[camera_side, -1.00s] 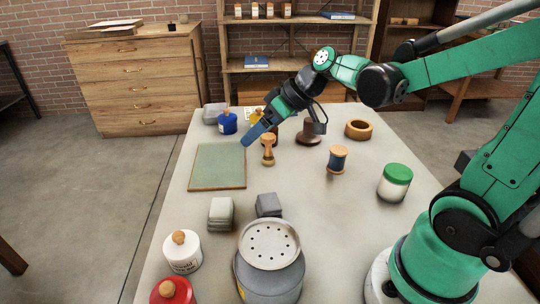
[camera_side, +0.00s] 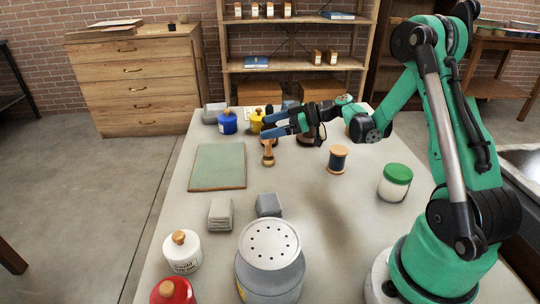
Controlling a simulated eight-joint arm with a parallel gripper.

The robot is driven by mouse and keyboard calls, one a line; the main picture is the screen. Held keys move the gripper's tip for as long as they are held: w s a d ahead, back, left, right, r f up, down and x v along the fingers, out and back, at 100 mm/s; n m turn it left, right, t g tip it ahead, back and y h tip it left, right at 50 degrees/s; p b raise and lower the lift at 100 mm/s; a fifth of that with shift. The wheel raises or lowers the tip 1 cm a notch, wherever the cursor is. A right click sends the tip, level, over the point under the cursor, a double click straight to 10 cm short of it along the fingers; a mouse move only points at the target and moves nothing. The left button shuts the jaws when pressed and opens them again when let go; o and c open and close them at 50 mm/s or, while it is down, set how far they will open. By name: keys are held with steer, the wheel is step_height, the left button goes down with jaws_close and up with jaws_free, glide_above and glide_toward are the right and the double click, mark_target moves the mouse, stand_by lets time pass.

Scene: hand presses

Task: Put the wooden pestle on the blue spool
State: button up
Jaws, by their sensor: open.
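The wooden pestle (camera_side: 268,157) stands upright on the table, just right of the green mat. The blue spool (camera_side: 338,158) with wooden ends stands upright to its right, with nothing on top. My gripper (camera_side: 266,122) is open, its blue-grey fingers pointing left around the height of the pestle's top. The fingers overlap the pestle's upper end in this view. I cannot tell whether they touch it or pass in front of or behind it.
A green mat (camera_side: 218,167) lies left. Blue (camera_side: 227,124) and yellow (camera_side: 257,123) pots stand behind. A green-lidded jar (camera_side: 395,182) is right. Grey blocks (camera_side: 269,205) and a perforated-top canister (camera_side: 270,246) are in front. The table around the spool is clear.

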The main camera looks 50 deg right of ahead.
mark_target(268, 150)
step_height(268, 150, down, 3)
steer(key=shift+r, duration=0.2)
steer(key=shift+x, duration=1.2)
steer(key=shift+w+a+f, duration=0.15)
steer(key=shift+w+f, duration=0.05)
steer(key=shift+c, duration=0.2)
jaws_close()
